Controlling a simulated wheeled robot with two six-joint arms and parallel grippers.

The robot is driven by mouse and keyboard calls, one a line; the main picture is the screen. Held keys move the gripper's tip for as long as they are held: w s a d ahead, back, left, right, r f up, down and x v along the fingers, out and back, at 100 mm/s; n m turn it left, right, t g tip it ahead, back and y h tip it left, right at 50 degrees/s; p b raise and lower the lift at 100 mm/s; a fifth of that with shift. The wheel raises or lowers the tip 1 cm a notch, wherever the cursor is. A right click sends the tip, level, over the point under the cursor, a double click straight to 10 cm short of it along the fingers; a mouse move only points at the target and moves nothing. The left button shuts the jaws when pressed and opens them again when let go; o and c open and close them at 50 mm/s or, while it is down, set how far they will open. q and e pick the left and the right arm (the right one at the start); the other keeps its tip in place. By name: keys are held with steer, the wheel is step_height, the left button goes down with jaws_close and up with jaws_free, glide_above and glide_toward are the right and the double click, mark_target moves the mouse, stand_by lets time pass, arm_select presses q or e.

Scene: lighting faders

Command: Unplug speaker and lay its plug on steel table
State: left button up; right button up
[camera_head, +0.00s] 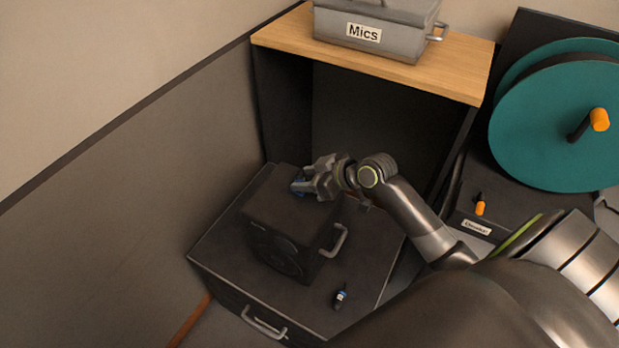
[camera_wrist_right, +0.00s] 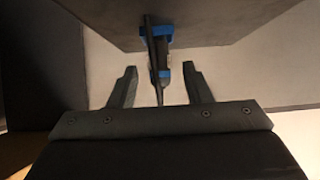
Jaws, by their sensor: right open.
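The speaker (camera_head: 285,220) is a dark box with a round cone on its front and a metal handle on its side. It stands on a larger black case. A dark plug with blue parts (camera_wrist_right: 161,60) sits at a dark panel in the right wrist view. My left gripper is not in view. I cannot make out a steel table.
The black case (camera_head: 225,257) has a front handle. A small dark connector with blue and white marks (camera_head: 341,296) lies on it. A wooden-topped shelf (camera_head: 290,35) behind bears a grey box labelled Mics (camera_head: 385,35). A teal reel (camera_head: 545,125) stands at right.

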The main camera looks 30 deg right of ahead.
steer(key=c, duration=0.3)
jaws_close()
steer(key=shift+r, duration=0.15)
steer(key=shift+r, duration=0.1)
steer(key=shift+r+p, duration=2.15)
steer(key=shift+p, duration=0.05)
